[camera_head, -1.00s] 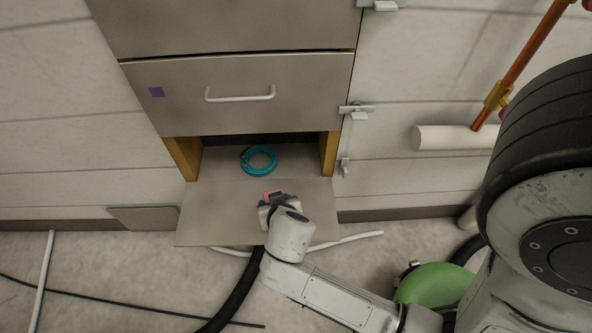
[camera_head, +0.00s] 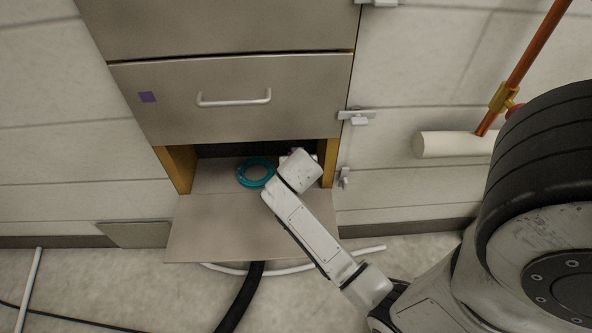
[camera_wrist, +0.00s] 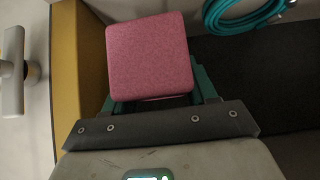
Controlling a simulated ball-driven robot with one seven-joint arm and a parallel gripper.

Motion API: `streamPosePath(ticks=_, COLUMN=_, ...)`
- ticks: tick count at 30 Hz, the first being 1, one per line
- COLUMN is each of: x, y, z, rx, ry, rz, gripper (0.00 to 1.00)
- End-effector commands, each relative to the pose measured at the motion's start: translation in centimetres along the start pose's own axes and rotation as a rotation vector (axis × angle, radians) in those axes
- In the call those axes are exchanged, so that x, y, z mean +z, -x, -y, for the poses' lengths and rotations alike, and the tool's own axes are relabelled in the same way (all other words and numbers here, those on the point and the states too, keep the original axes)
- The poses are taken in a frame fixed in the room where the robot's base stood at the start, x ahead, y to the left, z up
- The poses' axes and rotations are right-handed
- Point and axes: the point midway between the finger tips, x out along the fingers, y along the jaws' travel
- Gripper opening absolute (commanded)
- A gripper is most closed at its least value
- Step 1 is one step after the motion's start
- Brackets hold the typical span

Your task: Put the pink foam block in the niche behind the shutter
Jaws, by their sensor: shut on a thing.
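The pink foam block (camera_wrist: 148,55) is held between the green-edged fingers of my gripper (camera_wrist: 157,88) in the wrist view. In the head view my gripper (camera_head: 298,158) is at the right side of the niche (camera_head: 213,178), inside its mouth, and my wrist hides nearly all of the block. The niche is the low opening under the drawer. The shutter (camera_head: 215,228) lies folded down flat in front of it, open. I cannot tell whether the block touches the niche floor.
A teal coil of hose (camera_head: 243,181) lies in the niche just left of my gripper; it also shows in the wrist view (camera_wrist: 232,24). A yellow side wall (camera_head: 329,163) is close on the right. The drawer (camera_head: 235,105) hangs above. The niche's left part is free.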

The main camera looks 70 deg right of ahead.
Motion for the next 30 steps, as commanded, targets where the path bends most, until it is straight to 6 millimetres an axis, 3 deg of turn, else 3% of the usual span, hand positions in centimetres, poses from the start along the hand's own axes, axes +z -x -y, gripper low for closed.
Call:
streamPosePath(ticks=5, x=-2.6, y=-2.9, z=0.0, rx=0.000, ry=-0.006, rz=-0.001, gripper=0.29)
streamPosePath(ticks=16, x=-0.4, y=-5.1, z=0.0, rx=0.001, ry=0.001, rz=0.002, gripper=0.29)
streamPosePath(ticks=22, x=2.1, y=-7.6, z=0.0, rx=0.000, ry=0.001, rz=0.002, gripper=0.29)
streamPosePath(ticks=30, x=1.9, y=-8.0, z=0.0, rx=0.000, ry=0.000, rz=0.000, gripper=0.29)
